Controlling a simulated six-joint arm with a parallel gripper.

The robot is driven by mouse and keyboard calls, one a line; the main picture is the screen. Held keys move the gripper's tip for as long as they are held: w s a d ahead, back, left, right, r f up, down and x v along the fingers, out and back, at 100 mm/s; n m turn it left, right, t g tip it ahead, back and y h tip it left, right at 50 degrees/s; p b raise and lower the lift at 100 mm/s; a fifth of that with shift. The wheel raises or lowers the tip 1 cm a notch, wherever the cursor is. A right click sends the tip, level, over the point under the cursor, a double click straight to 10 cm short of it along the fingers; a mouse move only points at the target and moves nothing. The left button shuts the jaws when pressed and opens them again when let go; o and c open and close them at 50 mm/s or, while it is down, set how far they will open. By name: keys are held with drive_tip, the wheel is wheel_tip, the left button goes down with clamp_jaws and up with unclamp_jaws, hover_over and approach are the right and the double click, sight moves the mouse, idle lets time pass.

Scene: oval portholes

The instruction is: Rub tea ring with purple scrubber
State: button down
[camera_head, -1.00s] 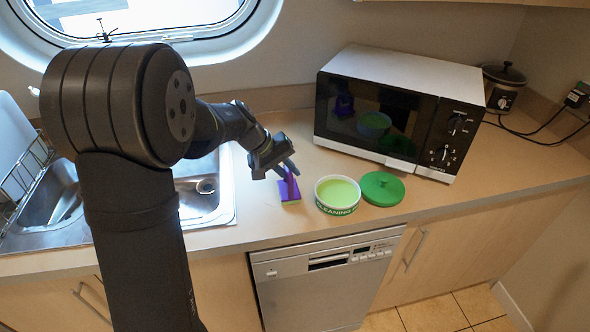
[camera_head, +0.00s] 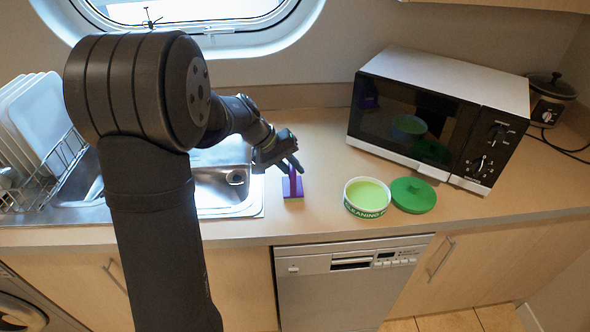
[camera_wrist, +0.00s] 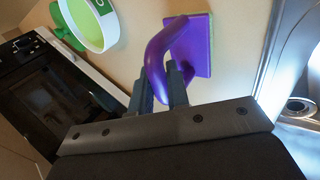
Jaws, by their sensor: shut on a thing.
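The purple scrubber (camera_head: 293,187) has a flat purple base with a thin green underside and an upright handle. It is on or just above the counter, right of the sink; I cannot tell if it touches. My gripper (camera_head: 293,168) is shut on its handle. In the wrist view, the scrubber (camera_wrist: 196,45) has its curved handle between the two fingers of my gripper (camera_wrist: 163,85). I cannot make out a tea ring in any view; it may be hidden under the scrubber or behind my arm.
A white tub (camera_head: 367,210) of green cleaning paste stands right of the scrubber, with its green lid (camera_head: 413,195) beside it. A microwave (camera_head: 435,118) is behind them. The sink (camera_head: 225,188) is left. Counter is clear between scrubber and microwave.

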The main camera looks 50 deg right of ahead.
drive_tip(key=shift+s+d, duration=3.5)
drive_tip(key=shift+s, duration=0.15)
drive_tip(key=shift+w+a, duration=3.7)
drive_tip(key=shift+w, duration=0.05)
drive_tip(key=shift+r, duration=4.1)
drive_tip(key=shift+w+a, duration=0.1)
drive_tip(key=w+a+r+n+t+h, duration=0.2)
drive_tip(key=w+a+n, duration=0.3)
drive_tip(key=w+a, duration=1.7)
drive_tip(key=w+a+r+n+t, duration=0.1)
drive_tip(key=w+a+n, duration=0.1)
drive_tip(key=a, duration=1.1)
drive_tip(key=w+a+r+n+t, duration=0.1)
drive_tip(key=w+a, duration=0.3)
drive_tip(key=a, duration=0.9)
drive_tip(key=shift+w+a+r+n+t, duration=0.2)
drive_tip(key=shift+w+a+n+t, duration=0.2)
drive_tip(key=shift+n, duration=0.1)
